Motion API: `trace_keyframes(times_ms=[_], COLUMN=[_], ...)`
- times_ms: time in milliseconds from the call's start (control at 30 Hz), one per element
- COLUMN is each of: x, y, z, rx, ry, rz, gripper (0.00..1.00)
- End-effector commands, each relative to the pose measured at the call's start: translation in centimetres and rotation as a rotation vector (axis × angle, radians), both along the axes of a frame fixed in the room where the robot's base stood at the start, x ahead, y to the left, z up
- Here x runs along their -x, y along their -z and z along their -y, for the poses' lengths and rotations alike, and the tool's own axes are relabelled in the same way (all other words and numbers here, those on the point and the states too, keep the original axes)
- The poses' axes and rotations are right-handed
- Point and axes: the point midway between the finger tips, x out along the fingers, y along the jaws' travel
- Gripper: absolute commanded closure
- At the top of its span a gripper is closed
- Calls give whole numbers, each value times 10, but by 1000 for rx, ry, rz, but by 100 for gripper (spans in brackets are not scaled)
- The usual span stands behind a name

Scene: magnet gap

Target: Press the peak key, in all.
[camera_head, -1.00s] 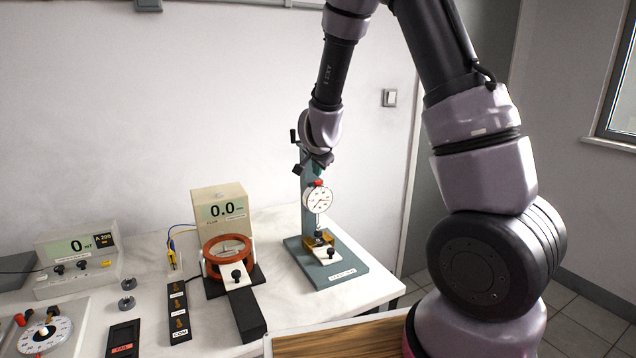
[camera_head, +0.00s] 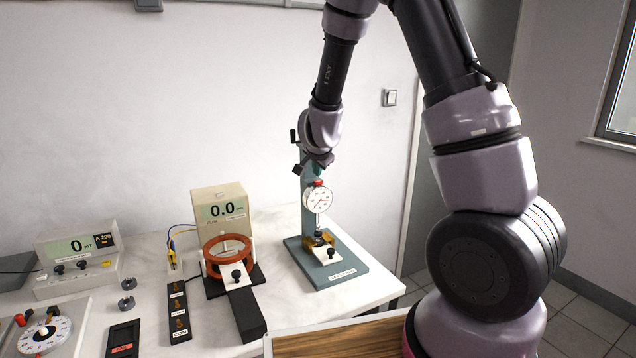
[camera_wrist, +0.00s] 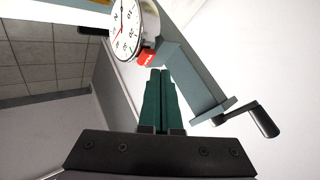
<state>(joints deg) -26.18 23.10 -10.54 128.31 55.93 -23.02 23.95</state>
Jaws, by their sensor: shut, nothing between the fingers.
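A round white dial gauge (camera_head: 318,200) is mounted on a grey-green stand (camera_head: 308,215) at the right end of the table. A small red key (camera_head: 318,183) sits on the gauge's top rim. It also shows in the wrist view (camera_wrist: 147,57), with lettering too small to read for sure. My gripper (camera_head: 322,170) is just above the red key, beside the stand's column. In the wrist view, its dark green fingers (camera_wrist: 160,72) are shut together and empty. Their tips are close to the red key; I cannot tell whether they touch it.
A crank handle (camera_wrist: 262,120) sticks out from the stand near my fingers. To the left are a meter box reading 0.0 (camera_head: 220,208), an orange coil (camera_head: 228,248), a black key strip (camera_head: 178,312) and another meter reading 0 (camera_head: 78,250). A wooden-topped tray (camera_head: 340,340) is in front.

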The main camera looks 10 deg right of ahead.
Motion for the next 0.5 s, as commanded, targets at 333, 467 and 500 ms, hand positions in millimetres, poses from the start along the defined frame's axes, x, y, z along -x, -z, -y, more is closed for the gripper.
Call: trace_keyframes(times_ms=[333, 467, 500], x=[0, 0, 0], y=[4, 8, 8], z=[0, 0, 0], rx=[1, 1, 1], ry=[0, 0, -1], rz=[-1, -1, 0], gripper=[100, 100, 100])
